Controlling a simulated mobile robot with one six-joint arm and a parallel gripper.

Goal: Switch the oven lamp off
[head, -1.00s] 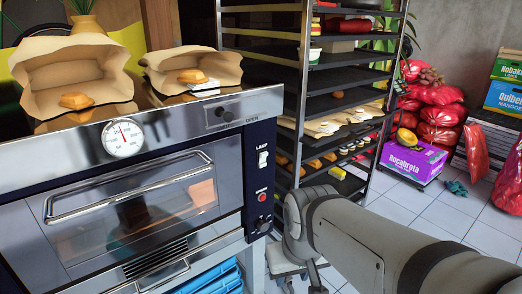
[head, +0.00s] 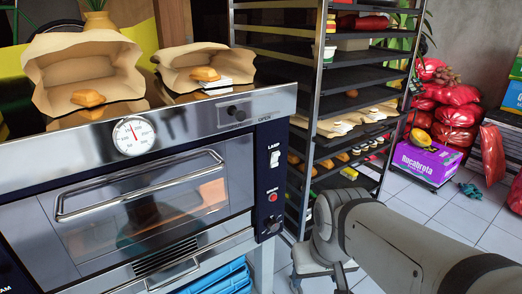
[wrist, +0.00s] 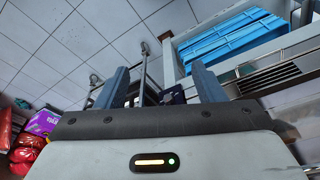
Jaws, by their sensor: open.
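The oven (head: 150,190) stands at the left in the head view. Its lamp switch (head: 275,158) is a small white rocker under the word LAMP on the dark right-hand panel. I cannot tell which way the rocker is tipped. Below it are a red button and a dark knob. My arm reaches in from the lower right, to the right of and below the switch; my gripper is hidden in the head view. In the wrist view my gripper (wrist: 160,84) is open and empty, its two fingers apart. The switch does not show in the wrist view.
A tall rack (head: 313,110) of trays stands right beside the oven. Two paper bags with bread sit on the oven top. A blue crate (wrist: 225,42) is below the oven. A castored metal base (wrist: 146,62) stands on the floor. Red sacks (head: 458,115) and a purple box (head: 428,162) are at the right.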

